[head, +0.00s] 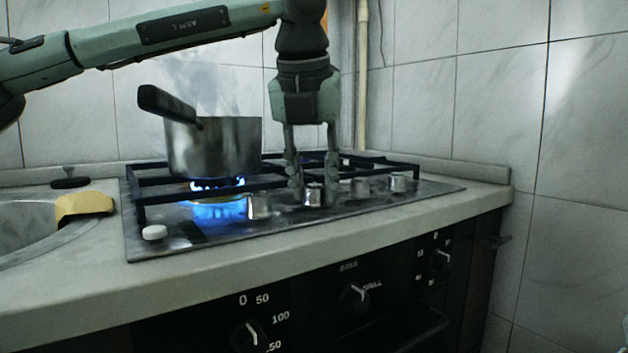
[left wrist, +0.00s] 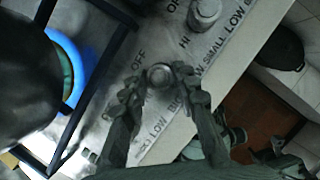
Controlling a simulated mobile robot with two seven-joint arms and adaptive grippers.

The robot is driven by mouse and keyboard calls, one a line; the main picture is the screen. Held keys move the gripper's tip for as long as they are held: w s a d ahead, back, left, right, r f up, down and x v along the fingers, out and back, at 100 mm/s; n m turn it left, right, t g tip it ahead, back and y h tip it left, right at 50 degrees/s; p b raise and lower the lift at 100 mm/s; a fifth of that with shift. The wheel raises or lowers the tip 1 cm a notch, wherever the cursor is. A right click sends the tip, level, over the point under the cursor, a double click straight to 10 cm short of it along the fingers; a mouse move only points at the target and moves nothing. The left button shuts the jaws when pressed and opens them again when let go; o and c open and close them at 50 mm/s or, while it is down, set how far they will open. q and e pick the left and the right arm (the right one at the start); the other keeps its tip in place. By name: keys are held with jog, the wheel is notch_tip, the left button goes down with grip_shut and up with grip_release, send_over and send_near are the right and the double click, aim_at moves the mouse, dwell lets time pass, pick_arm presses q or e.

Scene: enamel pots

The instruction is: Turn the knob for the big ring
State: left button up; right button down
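A row of metal knobs runs along the front right of the hob (head: 225,232). My left gripper (head: 314,180) points down over the second knob from the left (head: 314,194), one finger on each side. In the left wrist view this knob (left wrist: 159,76) sits between the spread fingertips, with small gaps seeming to remain. The printed words OFF, LOW and what looks like BIG are near it. Another knob (left wrist: 205,12) stands beyond it, near HI and SMALL. The leftmost knob (head: 258,206) is close to the blue flame (head: 218,208). My right gripper is not in view.
A steel pot (head: 225,146) with a dark handle stands over the lit burner, left of my gripper. Black grates (head: 140,192) surround it. A sink (head: 25,222) with a yellow cloth (head: 84,205) is at the left. Oven dials (head: 353,299) are below the counter edge.

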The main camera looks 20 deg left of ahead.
pick_arm(q)
grip_shut()
